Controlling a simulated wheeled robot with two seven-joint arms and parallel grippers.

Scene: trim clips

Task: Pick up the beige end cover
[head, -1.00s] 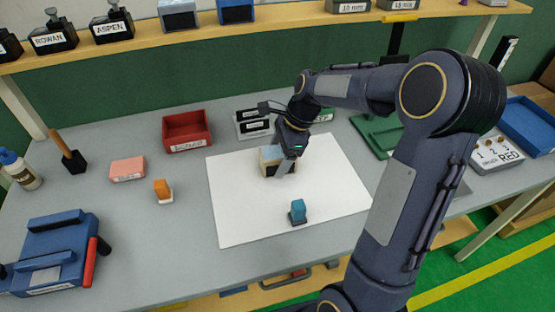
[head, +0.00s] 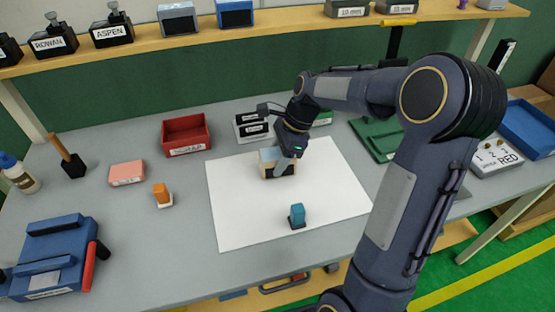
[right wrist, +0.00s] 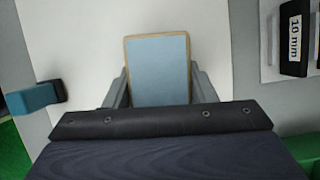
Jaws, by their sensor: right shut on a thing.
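The beige end cover (head: 264,168) is a small box with beige edges, a blue-grey top and a dark front. It is at the upper middle of the white sheet (head: 235,215); I cannot tell whether it touches the sheet. My right gripper (head: 284,165) comes down over it and is shut on it. In the right wrist view the cover (right wrist: 158,70) shows its blue-grey face with a beige rim, between the two grey fingers of the gripper (right wrist: 160,88). My left gripper is not in view.
A teal part (head: 297,214) stands on the sheet in front of the cover. An orange part (head: 162,193) and a pink block (head: 127,172) are left. The sheet's front left is clear.

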